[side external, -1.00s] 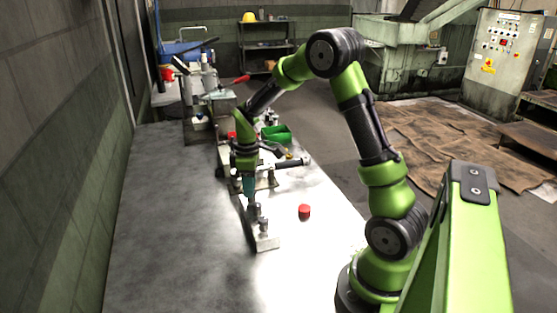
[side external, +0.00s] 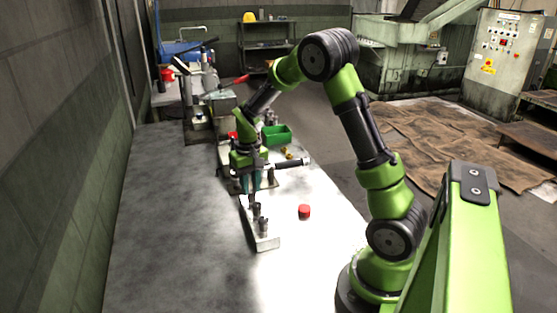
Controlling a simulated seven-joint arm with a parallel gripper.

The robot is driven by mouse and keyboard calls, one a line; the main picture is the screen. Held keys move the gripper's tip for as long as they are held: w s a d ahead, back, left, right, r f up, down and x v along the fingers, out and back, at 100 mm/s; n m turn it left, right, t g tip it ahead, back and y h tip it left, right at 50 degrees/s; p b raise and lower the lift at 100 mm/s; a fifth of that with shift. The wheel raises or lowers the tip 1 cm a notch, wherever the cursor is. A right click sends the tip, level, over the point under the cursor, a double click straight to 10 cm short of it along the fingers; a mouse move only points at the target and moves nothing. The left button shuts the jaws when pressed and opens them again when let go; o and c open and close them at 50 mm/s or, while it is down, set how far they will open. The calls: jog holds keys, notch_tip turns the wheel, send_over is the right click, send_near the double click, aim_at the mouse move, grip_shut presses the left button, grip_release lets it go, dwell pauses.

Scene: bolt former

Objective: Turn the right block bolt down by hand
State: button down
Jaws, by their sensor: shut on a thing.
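A long pale metal block (side external: 267,243) lies near the middle of the bench. Dark upright bolts (side external: 263,226) stand on it, towards its near end. My gripper (side external: 251,188) points down at the far end of the block, behind the bolts that I can see. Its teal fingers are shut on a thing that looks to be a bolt. The held part is small and mostly hidden by the fingers, so I cannot tell how far it is threaded in.
A red round cap (side external: 304,211) stands on the bench right of the block. A green bin (side external: 276,135) and a dark-handled fixture (side external: 292,163) are behind my gripper. The left part of the grey bench (side external: 165,220) is clear.

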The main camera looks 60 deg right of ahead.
aim_at(252, 190)
jog(key=m, duration=0.4)
jog(key=shift+r+m, duration=0.1)
jog(key=shift+m, duration=0.2)
jog(key=m, duration=0.4)
jog(key=shift+s+d, duration=0.1)
jog(key=shift+m, duration=0.4)
jog(key=c, duration=0.9)
grip_release()
notch_tip(252, 190, up, 17)
jog(key=shift+f, duration=0.1)
